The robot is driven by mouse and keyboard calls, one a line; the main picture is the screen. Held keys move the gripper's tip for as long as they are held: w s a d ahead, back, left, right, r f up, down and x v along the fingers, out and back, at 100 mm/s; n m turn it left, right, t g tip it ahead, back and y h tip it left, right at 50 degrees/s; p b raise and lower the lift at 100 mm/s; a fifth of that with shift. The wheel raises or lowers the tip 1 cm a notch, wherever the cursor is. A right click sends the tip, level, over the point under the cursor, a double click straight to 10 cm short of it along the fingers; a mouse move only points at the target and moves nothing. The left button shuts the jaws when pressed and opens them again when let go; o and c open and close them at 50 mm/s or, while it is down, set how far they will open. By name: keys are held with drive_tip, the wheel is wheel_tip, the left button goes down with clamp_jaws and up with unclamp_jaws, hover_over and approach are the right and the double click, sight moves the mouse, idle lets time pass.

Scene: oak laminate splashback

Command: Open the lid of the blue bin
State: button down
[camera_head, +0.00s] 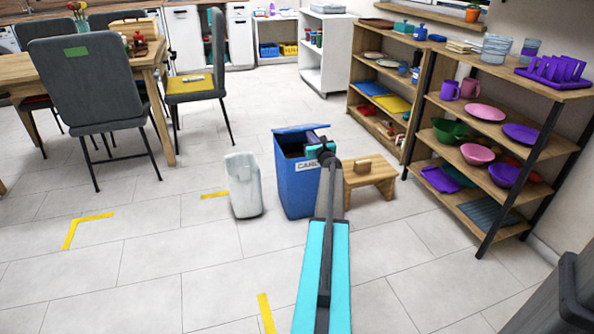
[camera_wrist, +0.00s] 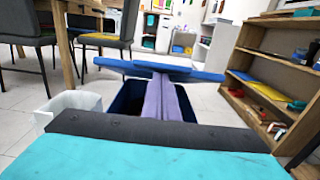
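The blue bin (camera_head: 297,190) stands on the floor with a pale label on its front. Its blue lid (camera_head: 292,129) is raised, and the dark inside shows below it. In the wrist view, the lid (camera_wrist: 205,76) spans the back of the bin's opening (camera_wrist: 125,103). My gripper (camera_head: 318,147) is over the bin's right side in the head view. In the wrist view, its two purple fingers (camera_wrist: 161,80) lie close together, shut, with their tips at the lid's near edge. Whether they touch the lid I cannot tell. My arm hides part of the bin's right side.
A translucent white bin (camera_head: 243,186) stands just left of the blue bin. A wooden step stool (camera_head: 370,175) is close on the right, with shelves (camera_head: 475,150) beyond it. Chairs (camera_head: 88,85) and a table are at the left. Floor is clear in front.

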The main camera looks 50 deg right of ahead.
drive_tip(key=shift+r, duration=0.1)
drive_tip(key=shift+w+d+r+p, duration=0.25)
drive_tip(key=shift+r+p, duration=0.15)
drive_tip(key=shift+r, duration=0.2)
drive_tip(key=shift+w+d+r+p, duration=0.1)
drive_tip(key=shift+w+r+p, duration=0.2)
drive_tip(key=shift+r+p, duration=0.25)
drive_tip(key=shift+w+d+r+p, duration=0.2)
drive_tip(key=shift+w+r+p, duration=0.1)
drive_tip(key=shift+r, duration=0.4)
drive_tip(key=shift+w+d+r+p, duration=0.25)
drive_tip(key=shift+r+p, duration=0.1)
drive_tip(key=shift+r, duration=0.15)
drive_tip(key=shift+w+d+r+p, duration=0.15)
drive_tip(key=shift+w+r+p, duration=0.15)
drive_tip(key=shift+r, duration=0.25)
drive_tip(key=shift+w+d+r+p, duration=0.25)
drive_tip(key=shift+r+p, duration=0.1)
drive_tip(key=shift+r, duration=0.15)
drive_tip(key=shift+w+d+r, duration=0.1)
drive_tip(key=shift+w+r, duration=0.1)
drive_tip(key=shift+r, duration=0.1)
